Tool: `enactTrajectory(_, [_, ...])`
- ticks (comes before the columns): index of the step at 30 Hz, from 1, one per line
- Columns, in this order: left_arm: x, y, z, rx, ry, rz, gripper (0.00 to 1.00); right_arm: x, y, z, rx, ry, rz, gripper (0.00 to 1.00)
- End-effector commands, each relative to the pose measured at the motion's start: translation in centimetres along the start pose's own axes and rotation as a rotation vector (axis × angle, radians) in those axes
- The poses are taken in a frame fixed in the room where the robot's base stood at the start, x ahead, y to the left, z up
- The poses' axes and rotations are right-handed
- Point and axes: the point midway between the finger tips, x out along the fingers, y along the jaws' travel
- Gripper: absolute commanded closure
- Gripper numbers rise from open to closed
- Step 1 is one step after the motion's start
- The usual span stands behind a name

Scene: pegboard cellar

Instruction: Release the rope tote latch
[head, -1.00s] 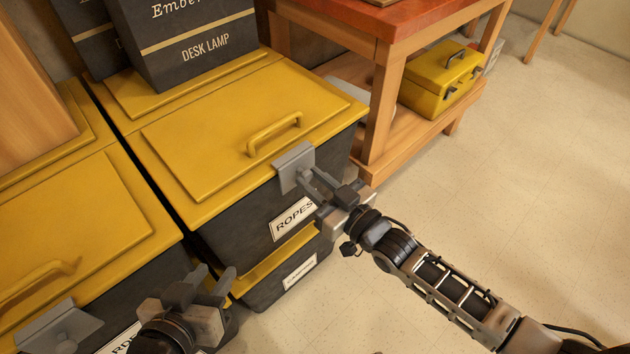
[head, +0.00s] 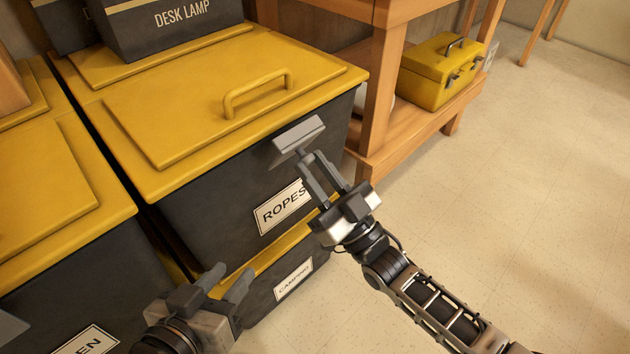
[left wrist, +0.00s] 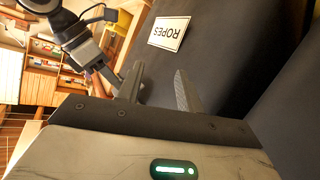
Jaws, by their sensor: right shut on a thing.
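The rope tote (head: 215,210) is dark grey with a yellow lid (head: 180,130) and a ROPES label (head: 284,206). Its lid looks closed. The grey latch (head: 298,138) at its front, near the right end, is tilted outward, its plate clear of the lid edge. My right gripper (head: 311,158) is shut on the latch from the front; its fingers hide the exact contact. My left gripper (head: 234,272) is open and empty, low in front of the tote. In the left wrist view its fingers (left wrist: 158,78) are apart, with the ROPES label (left wrist: 169,33) beyond.
A lower CAMPING tote (head: 270,290) is under the rope tote. Another yellow-lidded tote (head: 60,275) stands at left. A wooden bench with a yellow toolbox (head: 430,80) is at right. The floor at right is clear.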

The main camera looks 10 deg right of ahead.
Motion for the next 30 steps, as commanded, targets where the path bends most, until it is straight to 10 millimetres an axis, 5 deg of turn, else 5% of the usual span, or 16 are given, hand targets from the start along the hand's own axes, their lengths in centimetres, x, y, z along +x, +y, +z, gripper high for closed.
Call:
enactTrajectory(17, [-0.3,0.4,-0.7,0.002,0.053,0.015,0.64,-0.2,0.0,0.2,0.0,0.033,-0.001,1.0])
enactTrajectory(20, [-0.1,0.5,-1.0,0.01,0.065,0.017,0.91,-0.2,0.0,0.2,0.0,0.033,-0.001,1.0])
enactTrajectory(21, [0.2,0.6,-1.4,0.023,0.084,0.02,1.0,-0.2,0.0,0.2,0.0,0.033,-0.001,1.0])
enactTrajectory(26, [2.5,1.9,-5.5,0.185,0.272,0.047,1.0,-0.2,0.0,0.2,0.0,0.033,-0.001,1.0])
enactTrajectory(30, [5.1,4.3,-10.1,0.577,0.533,0.053,1.0,-0.2,0.0,0.2,0.0,0.033,-0.001,1.0])
